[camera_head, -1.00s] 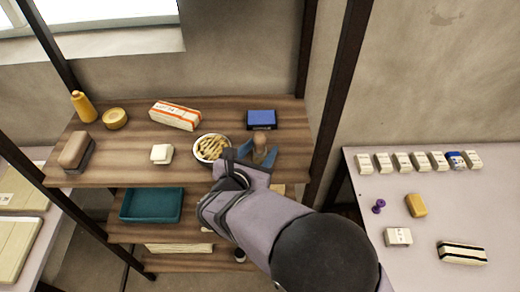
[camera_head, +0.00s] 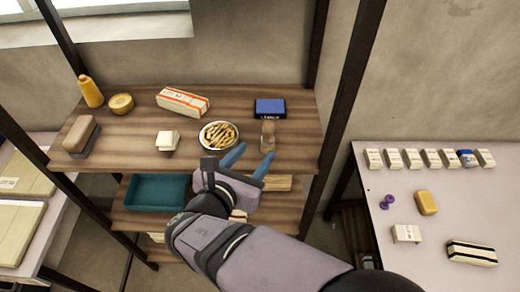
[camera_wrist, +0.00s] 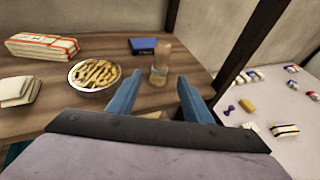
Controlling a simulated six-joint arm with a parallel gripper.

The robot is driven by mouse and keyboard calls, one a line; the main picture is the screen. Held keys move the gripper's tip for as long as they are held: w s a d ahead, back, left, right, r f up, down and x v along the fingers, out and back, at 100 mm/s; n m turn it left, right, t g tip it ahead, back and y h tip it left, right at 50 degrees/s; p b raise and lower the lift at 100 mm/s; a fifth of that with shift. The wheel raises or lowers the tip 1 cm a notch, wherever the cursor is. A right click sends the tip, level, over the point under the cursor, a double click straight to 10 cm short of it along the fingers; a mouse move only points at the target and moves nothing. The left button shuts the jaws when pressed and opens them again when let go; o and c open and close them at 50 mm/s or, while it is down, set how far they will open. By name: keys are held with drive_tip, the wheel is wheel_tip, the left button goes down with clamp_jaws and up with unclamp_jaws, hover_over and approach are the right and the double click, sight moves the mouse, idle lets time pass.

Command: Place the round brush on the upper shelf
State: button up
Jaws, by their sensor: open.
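The round brush (camera_head: 268,136), a short brown piece with a paler lower part, stands upright on the upper shelf (camera_head: 225,168) near its front right. In the wrist view the brush (camera_wrist: 160,63) stands just beyond the fingers, apart from them. My gripper (camera_head: 251,158) is open and empty at the front edge of the upper shelf, with its two blue fingers spread. In the wrist view my gripper (camera_wrist: 155,92) also shows nothing between its fingers.
A bowl of sticks (camera_head: 219,135) stands left of the brush, and a blue box (camera_head: 270,108) behind it. A dark shelf post (camera_head: 350,85) rises to the right. A teal tray (camera_head: 156,191) is on the shelf below. A table (camera_head: 450,205) with small items stands right.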

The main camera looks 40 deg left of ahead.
drive_tip(key=shift+v, duration=1.05)
